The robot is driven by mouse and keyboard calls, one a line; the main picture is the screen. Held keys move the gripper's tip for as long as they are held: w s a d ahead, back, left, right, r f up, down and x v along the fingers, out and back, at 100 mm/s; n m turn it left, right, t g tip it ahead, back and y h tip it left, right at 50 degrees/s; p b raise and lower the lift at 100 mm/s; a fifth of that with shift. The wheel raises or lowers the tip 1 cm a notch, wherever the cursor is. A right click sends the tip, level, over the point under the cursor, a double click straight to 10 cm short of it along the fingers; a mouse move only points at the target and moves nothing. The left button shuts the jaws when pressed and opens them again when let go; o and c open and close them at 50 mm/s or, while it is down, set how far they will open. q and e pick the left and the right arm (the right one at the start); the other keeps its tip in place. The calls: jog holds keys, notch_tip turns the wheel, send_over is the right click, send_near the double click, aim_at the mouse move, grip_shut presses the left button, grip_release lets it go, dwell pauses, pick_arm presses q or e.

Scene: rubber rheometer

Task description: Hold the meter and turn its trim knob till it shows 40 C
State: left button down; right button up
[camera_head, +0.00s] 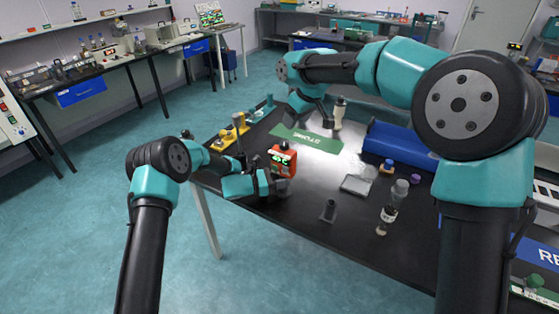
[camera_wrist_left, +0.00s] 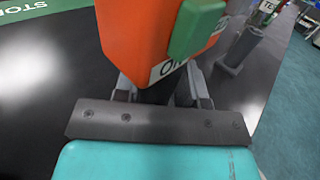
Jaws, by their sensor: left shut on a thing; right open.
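The orange-red meter (camera_head: 291,164) stands upright near the left edge of the black table, with a lit green display whose digits are too small to read surely. A dark knob-like part (camera_head: 283,145) sits on its top. My left gripper (camera_head: 277,184) is shut on the meter's lower part. In the left wrist view the meter's orange body (camera_wrist_left: 135,35) rises above my left gripper (camera_wrist_left: 165,92), with a green part on its side; its dark lower end is between the fingers. My right gripper (camera_head: 322,118) is open above the table, behind and right of the meter, apart from it.
A green mat (camera_head: 305,139) with white lettering lies behind the meter. A pale bottle (camera_head: 339,112) stands near my right gripper. A yellow stand (camera_head: 238,128), a dark post (camera_head: 329,210), a clear tray (camera_head: 356,185), a blue case (camera_head: 400,145) and small bottles surround it.

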pick_arm(q)
jog(key=c, duration=0.6)
grip_release()
jog(key=shift+a, duration=0.1)
jog(key=v, duration=1.2)
